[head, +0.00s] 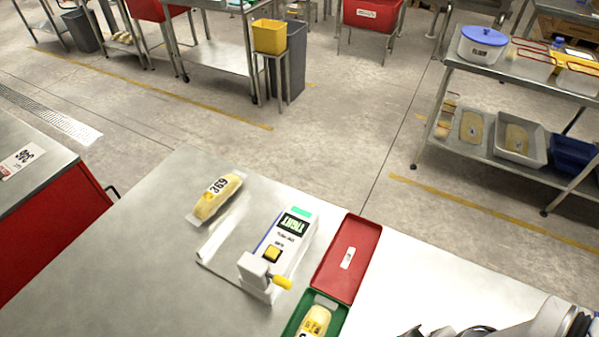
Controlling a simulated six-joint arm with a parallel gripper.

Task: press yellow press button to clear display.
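The white checkweigher unit (290,243) stands on the metal table in the head view. Its dark display (295,223) shows pale green lettering that looks like "LIGHT", but it is small. A yellow-ended knob or lever (282,282) sticks out at the unit's near end, beside a grey block. My arm shows at the bottom right corner. Dark parts that may be my gripper (445,331) are cut off by the bottom edge, right of the unit and apart from the button. The fingers cannot be made out.
A yellow pack marked 369 (217,196) lies left of the unit. A red tray (348,259) stands right of it, with a green tray (292,326) holding a yellow pack in front. The table's left part is clear. A shelf rack (500,160) stands beyond.

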